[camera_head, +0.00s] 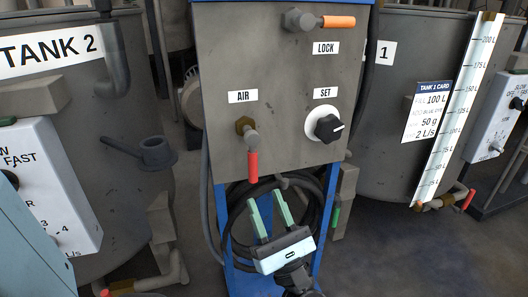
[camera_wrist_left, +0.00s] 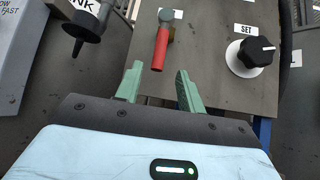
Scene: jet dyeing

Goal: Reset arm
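My left gripper (camera_head: 271,215) is in front of the lower part of the grey control panel (camera_head: 290,85). Its two green fingers are apart with nothing between them. It also shows in the left wrist view (camera_wrist_left: 156,86), open and empty. The red AIR handle (camera_head: 252,165) hangs down from its valve just above the fingertips. In the left wrist view the red handle (camera_wrist_left: 160,48) lies beyond the fingers, and I see no contact. The black SET knob (camera_head: 328,128) is to the right. The orange LOCK handle (camera_head: 337,22) points right. My right gripper is not in view.
Tank 2 (camera_head: 85,110) stands at the left with a grey funnel (camera_head: 154,152) on its side and a white dial box (camera_head: 45,185). Tank 1 (camera_head: 385,130) stands at the right with a level scale (camera_head: 460,110). A black hose (camera_head: 238,200) coils below the panel. Floor is open at lower right.

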